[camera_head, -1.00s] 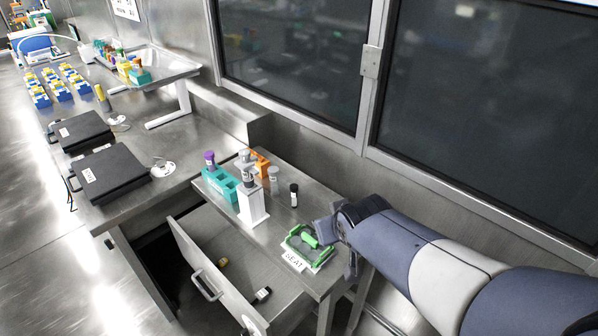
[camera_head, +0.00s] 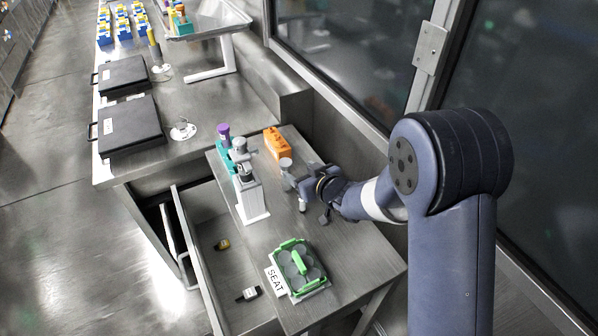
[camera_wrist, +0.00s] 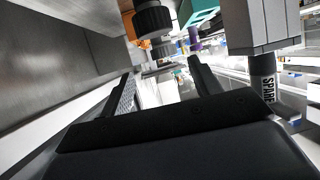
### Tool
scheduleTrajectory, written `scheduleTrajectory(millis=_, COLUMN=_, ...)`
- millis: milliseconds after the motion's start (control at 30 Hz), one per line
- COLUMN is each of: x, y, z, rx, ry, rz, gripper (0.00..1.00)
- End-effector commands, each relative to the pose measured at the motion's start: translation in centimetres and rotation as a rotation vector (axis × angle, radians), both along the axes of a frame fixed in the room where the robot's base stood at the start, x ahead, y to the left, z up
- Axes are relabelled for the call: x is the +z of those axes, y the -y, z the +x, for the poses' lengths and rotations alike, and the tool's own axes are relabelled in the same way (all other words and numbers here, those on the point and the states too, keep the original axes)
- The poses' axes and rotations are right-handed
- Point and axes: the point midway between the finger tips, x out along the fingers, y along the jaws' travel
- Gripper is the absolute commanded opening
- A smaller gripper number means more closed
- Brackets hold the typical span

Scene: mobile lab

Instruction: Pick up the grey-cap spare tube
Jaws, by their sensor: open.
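A white stand (camera_head: 250,200) holds a grey-capped tube (camera_head: 240,150) upright. The wrist view looks upside down. There, a tube labelled SPARE (camera_wrist: 266,85) stands on the pale block (camera_wrist: 275,25), right of my fingers, its cap out of clear sight. My gripper (camera_head: 297,186) is open, right of the stand and above the bench; its fingers (camera_wrist: 165,88) also show in the wrist view. A dark ridged cap (camera_wrist: 152,18) is ahead of the gap between them. A grey cap (camera_head: 286,163) shows beside my gripper, and a pale tube's lower part (camera_head: 302,205) below; the gripper partly hides them.
A teal rack (camera_head: 226,166) with a purple-capped tube (camera_head: 224,133) is left of the stand, and an orange rack (camera_head: 276,143) behind. A green holder (camera_head: 298,262) by a SEAT label is in front. An open drawer (camera_head: 205,255) holds two small vials. The wall is close right.

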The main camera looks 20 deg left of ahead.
Motion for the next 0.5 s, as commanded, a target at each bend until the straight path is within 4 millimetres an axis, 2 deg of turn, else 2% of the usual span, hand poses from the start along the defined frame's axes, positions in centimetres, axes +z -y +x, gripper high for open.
scheduleTrajectory(millis=233, x=-1.2, y=-2.7, z=1.8, rx=0.000, ry=-0.001, rz=-0.001, gripper=0.60)
scheduleTrajectory(millis=500, x=-1.8, y=-4.1, z=2.6, rx=-0.002, ry=0.000, rz=-0.001, gripper=0.60)
